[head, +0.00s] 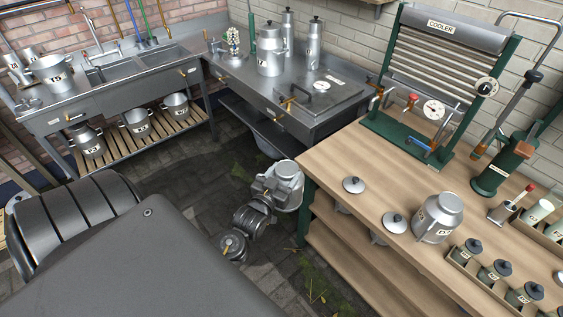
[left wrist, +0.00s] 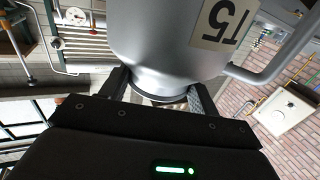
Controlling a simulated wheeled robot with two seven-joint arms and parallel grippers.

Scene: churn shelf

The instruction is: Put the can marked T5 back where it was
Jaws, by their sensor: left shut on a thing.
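The can marked T5 (left wrist: 165,40) fills the upper middle of the left wrist view. It is grey metal with a cream T5 label and a side handle. My left gripper (left wrist: 160,98) is shut on its narrower part, one finger on each side. In the head view the can (head: 289,175) is held above the floor, left of the wooden bench, and its label does not show there. My left gripper (head: 268,187) is beside it, partly hidden by the arm and can. My right gripper is not in view.
The wooden bench (head: 375,165) carries a similar can (head: 437,220), two loose lids (head: 353,185) and several small jars. A steel counter (head: 250,85) with cans stands behind. More cans stand on the slatted shelf (head: 115,150) under the sink. Paved floor (head: 195,180) lies clear between.

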